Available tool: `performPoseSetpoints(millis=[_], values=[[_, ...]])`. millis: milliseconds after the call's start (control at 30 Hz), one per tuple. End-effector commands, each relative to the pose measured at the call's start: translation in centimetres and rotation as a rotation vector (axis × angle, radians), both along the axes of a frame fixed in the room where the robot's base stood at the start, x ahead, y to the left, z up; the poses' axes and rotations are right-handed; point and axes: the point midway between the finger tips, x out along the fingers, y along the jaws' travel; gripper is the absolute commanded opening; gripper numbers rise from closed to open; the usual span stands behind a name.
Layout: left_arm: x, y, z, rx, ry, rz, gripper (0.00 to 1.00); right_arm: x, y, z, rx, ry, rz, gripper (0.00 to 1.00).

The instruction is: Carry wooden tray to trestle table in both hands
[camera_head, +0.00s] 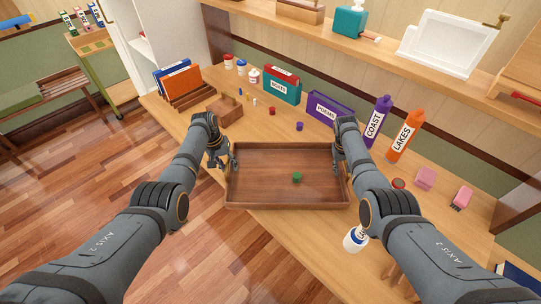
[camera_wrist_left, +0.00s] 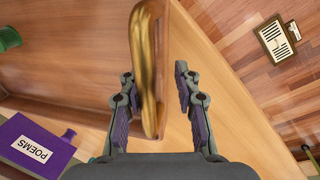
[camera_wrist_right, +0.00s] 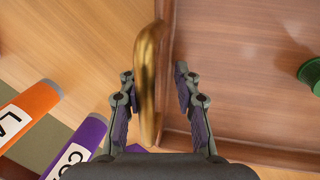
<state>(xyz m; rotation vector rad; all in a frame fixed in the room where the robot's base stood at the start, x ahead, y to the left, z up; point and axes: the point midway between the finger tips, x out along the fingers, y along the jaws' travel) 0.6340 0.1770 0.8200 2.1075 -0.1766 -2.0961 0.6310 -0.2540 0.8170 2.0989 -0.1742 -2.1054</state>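The wooden tray (camera_head: 262,204) lies flat on a long wooden worktop, near its front edge, with a small green object (camera_head: 297,177) inside. A brass handle shows on the tray's side in the left wrist view (camera_wrist_left: 150,75) and in the right wrist view (camera_wrist_right: 149,75). My left gripper (camera_head: 228,164) is at the tray's left side, open, its fingers on either side of the handle. My right gripper (camera_head: 338,160) is at the right side, also open, with the other handle between its fingers. I cannot pick out a trestle table for certain.
The worktop (camera_head: 285,225) holds a purple POEMS box (camera_head: 328,108), purple (camera_head: 377,122) and orange (camera_head: 405,135) bottles behind my right arm, and a white bottle (camera_head: 355,239) close to the tray's front right. A slatted bench (camera_head: 45,95) stands left; the wooden floor (camera_head: 90,180) between is clear.

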Motion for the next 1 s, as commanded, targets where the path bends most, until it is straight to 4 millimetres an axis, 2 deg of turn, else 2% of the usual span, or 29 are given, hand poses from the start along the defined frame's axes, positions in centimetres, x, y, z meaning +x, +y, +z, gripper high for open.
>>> performPoseSetpoints(millis=[367,467,800,1000], values=[[-0.1,0.2,0.3,0.003,0.003,0.000,0.37,0.1,0.1,0.2,0.002,-0.003,0.001,0.37],[-0.1,0.5,1.6,0.003,0.000,0.001,0.37,0.1,0.1,0.2,0.002,-0.004,0.001,0.37],[-0.2,2.0,9.5,0.003,-0.002,0.000,0.37,0.1,0.1,0.2,0.003,-0.004,0.001,0.37],[-0.2,2.4,11.6,0.002,0.000,0.000,0.37,0.1,0.1,0.2,0.003,-0.004,0.000,0.37]])
